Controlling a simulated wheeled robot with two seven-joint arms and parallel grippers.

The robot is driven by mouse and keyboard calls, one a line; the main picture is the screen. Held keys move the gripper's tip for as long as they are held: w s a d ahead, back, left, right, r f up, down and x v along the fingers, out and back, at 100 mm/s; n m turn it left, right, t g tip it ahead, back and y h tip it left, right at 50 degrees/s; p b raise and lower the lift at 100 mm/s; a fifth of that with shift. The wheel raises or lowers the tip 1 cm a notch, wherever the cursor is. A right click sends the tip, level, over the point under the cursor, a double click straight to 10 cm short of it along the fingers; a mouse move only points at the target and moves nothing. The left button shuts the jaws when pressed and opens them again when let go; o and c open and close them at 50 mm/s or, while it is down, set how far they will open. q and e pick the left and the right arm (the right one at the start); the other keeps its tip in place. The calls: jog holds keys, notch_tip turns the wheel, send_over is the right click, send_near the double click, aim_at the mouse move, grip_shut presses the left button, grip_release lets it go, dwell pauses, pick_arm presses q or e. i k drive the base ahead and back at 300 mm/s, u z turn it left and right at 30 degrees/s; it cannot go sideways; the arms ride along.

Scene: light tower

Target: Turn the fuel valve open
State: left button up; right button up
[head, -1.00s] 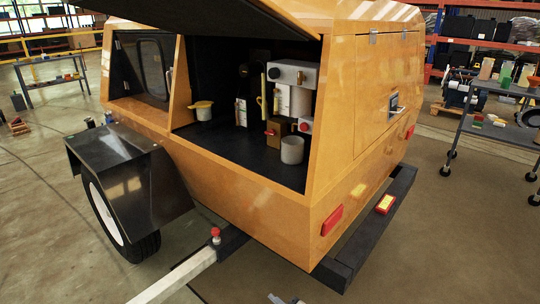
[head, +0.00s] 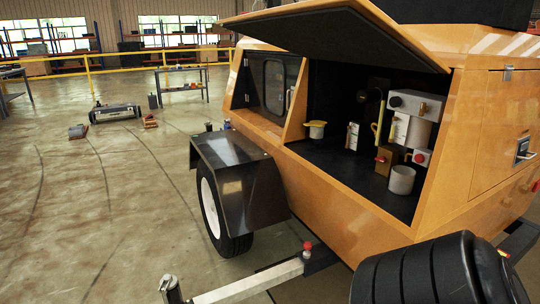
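The orange trailer's side compartment is open under a raised dark lid (head: 340,32). Inside, a small brown block (head: 388,160) has a red handle (head: 380,159) on its left face; it looks like the fuel valve, but the handle's exact setting is too small to tell. It sits below a grey-white box (head: 416,104) with a pale cylinder (head: 419,131) under it. A second red knob (head: 420,157) is on a white box to its right. A light grey cup (head: 402,180) stands in front on the black floor. Neither gripper is in view.
A yellow-topped filler (head: 317,129) stands at the compartment's left. A black fender and wheel (head: 212,207) and the drawbar (head: 250,287) jut out on the near side. A large black ribbed shape (head: 425,272) fills the lower right.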

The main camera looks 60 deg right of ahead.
aim_at(382, 159)
jog(key=u, duration=0.45)
jog(key=k, duration=1.6)
jog(key=z, duration=1.4)
